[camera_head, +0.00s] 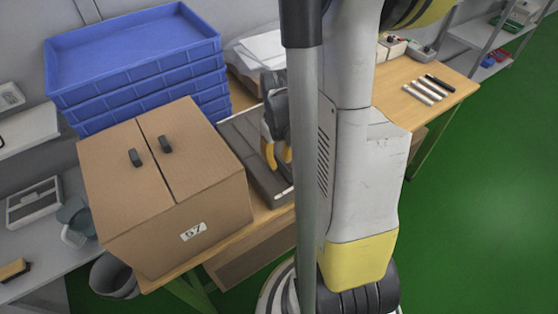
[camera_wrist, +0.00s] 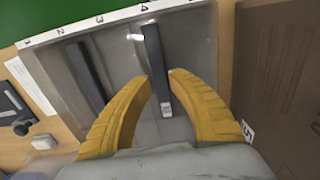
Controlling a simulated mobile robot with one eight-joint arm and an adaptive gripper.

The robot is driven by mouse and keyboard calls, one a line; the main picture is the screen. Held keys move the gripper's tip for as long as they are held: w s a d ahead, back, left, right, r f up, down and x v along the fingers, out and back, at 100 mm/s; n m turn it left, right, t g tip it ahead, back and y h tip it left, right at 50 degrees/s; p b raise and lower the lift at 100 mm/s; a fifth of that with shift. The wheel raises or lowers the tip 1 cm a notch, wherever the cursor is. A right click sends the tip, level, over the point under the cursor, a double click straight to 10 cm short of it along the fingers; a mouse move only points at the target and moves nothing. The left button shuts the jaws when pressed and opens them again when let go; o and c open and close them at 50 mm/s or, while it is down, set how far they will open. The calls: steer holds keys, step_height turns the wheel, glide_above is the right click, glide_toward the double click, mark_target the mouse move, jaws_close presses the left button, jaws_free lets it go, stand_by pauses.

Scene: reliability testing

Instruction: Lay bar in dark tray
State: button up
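The grey metal tray (camera_head: 236,134) lies on the wooden table, partly hidden behind my arm. In the wrist view the tray (camera_wrist: 119,55) has a pale rim with number labels. A dark bar (camera_wrist: 155,60) with a silvery end lies lengthwise over the tray floor between my gripper's two yellow fingertips (camera_wrist: 160,80). The fingertips are close to both its sides; whether they press on it, and whether it rests on the floor, I cannot tell. A second dark bar (camera_wrist: 93,75) lies to its left in the tray. My gripper (camera_head: 278,155) is low over the tray in the head view.
A closed cardboard box (camera_head: 170,200) stands close left of the tray, with stacked blue crates (camera_head: 140,60) behind. The box (camera_wrist: 272,70) is at right in the wrist view. Several short bars (camera_head: 425,90) lie on the table's right part. Green floor lies beyond.

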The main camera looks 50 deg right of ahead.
mark_target(279, 164)
step_height(279, 164, up, 11)
steer(key=p, duration=0.4)
steer(key=a+r+n+t, duration=0.1)
steer(key=a+r+t, duration=0.1)
steer(key=a, duration=0.5)
steer(key=a+r+t, duration=0.2)
steer(key=a+r, duration=0.3)
steer(key=a, duration=0.2)
steer(key=a+r+n+t, duration=0.1)
steer(key=a+r+t, duration=0.2)
steer(key=a, duration=0.4)
steer(key=shift+w+a+r+n, duration=0.15)
steer(key=shift+w+a+r, duration=0.05)
steer(key=shift+r, duration=0.2)
steer(key=shift+w+a+r+n, duration=0.15)
steer(key=shift+a+r, duration=0.05)
steer(key=shift+r, duration=0.15)
steer(key=shift+d, duration=0.1)
